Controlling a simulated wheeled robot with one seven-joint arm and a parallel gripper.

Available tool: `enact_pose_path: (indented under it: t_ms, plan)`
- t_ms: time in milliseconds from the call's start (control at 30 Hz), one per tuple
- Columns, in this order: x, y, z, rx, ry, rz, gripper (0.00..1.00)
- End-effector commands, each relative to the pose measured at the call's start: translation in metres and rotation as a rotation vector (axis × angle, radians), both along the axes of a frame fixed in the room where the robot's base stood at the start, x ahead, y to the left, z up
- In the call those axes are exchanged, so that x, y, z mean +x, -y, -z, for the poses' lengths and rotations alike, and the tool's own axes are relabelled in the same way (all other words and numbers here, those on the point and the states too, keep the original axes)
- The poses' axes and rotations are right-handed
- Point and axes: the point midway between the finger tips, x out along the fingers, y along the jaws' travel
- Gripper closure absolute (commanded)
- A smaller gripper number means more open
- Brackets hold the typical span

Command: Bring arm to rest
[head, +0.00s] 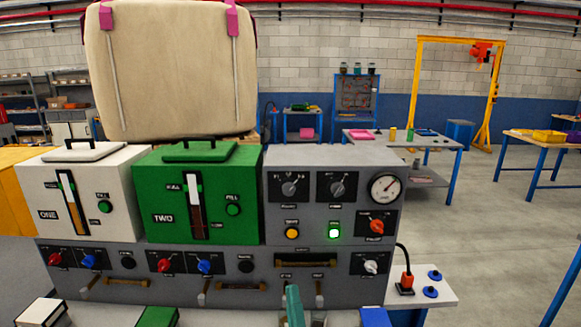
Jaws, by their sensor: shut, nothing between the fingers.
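No part of my arm or gripper can be made out in the head view. The grey control panel (345,262) stands right in front of me. A white lidded box marked ONE (120,195) and a green lidded box marked TWO (160,180) sit on its left part. Red, blue and black knobs and several brown handles line the lower front.
A teal upright piece (294,307), a white block (42,312), a green block (157,317) and a blue block (375,317) show at the bottom edge. A large beige padded object (170,70) rises behind the boxes. Open floor (490,240) lies at right, with blue-legged tables beyond.

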Motion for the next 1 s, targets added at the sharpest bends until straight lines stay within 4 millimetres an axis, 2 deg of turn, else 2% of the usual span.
enact_pose_path:
  t_ms: [267,567,767,1000]
  plan:
    - [-0.017,-0.001,0.025,0.047,-0.051,-0.018,1.00]
    - [-0.050,-0.001,0.065,0.135,-0.143,-0.048,1.00]
    - [-0.091,-0.004,0.106,0.234,-0.247,-0.080,1.00]
    - [-0.162,-0.012,0.159,0.392,-0.415,-0.129,1.00]
